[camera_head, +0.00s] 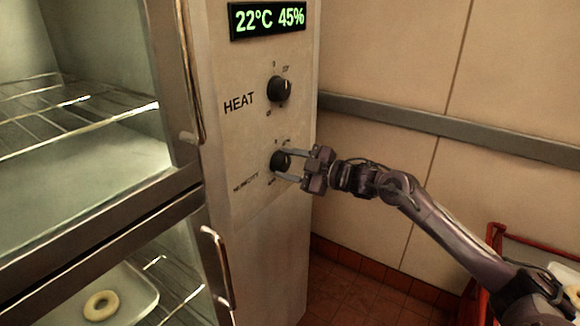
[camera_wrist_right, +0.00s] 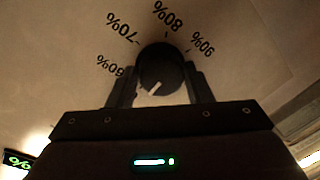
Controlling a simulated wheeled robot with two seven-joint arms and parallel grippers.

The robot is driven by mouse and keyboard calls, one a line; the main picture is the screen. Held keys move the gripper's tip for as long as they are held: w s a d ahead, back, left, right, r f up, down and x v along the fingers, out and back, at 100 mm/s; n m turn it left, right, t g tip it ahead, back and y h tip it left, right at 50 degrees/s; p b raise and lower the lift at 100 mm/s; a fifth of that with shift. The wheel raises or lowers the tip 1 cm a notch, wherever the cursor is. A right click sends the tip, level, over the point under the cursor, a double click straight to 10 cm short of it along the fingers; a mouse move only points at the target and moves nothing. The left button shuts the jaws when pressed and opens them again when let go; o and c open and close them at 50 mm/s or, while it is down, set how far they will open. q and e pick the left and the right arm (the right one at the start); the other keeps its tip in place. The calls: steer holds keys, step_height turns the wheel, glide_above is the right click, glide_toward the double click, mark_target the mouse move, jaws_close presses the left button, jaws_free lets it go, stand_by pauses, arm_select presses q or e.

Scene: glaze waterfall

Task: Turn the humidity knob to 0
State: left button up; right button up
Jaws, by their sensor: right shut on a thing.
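The humidity knob (camera_head: 280,161) is a round black dial on the cabinet's control panel, below the heat knob. My right gripper (camera_head: 284,166) reaches it from the right, with a finger on each side, and is shut on it. In the right wrist view the humidity knob (camera_wrist_right: 160,72) sits between the two fingers of my right gripper (camera_wrist_right: 161,85). Its white pointer mark faces down and slightly left in that view. Labels 60% to 90% show around it; lower numbers are hidden by the gripper. The display (camera_head: 268,19) reads 22°C 45%. My left gripper is not in view.
The heat knob (camera_head: 279,89) is just above. Glass cabinet doors with metal handles (camera_head: 217,267) stand at left, with wire racks and a ring-shaped dough piece (camera_head: 101,305) inside. A wall rail (camera_head: 440,120) runs behind my right arm. A red-framed cart (camera_head: 494,236) is at lower right.

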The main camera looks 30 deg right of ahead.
steer(key=shift+a+f, duration=0.1)
steer(key=shift+f, duration=0.1)
steer(key=o, duration=1)
steer(key=shift+r, duration=0.1)
steer(key=shift+c, duration=0.2)
steer(key=shift+s+d, duration=0.3)
steer(key=shift+s, duration=0.2)
steer(key=b+v, duration=0.1)
steer(key=v, duration=0.5)
steer(key=shift+s+b, duration=0.35)
steer(key=shift+d, duration=0.15)
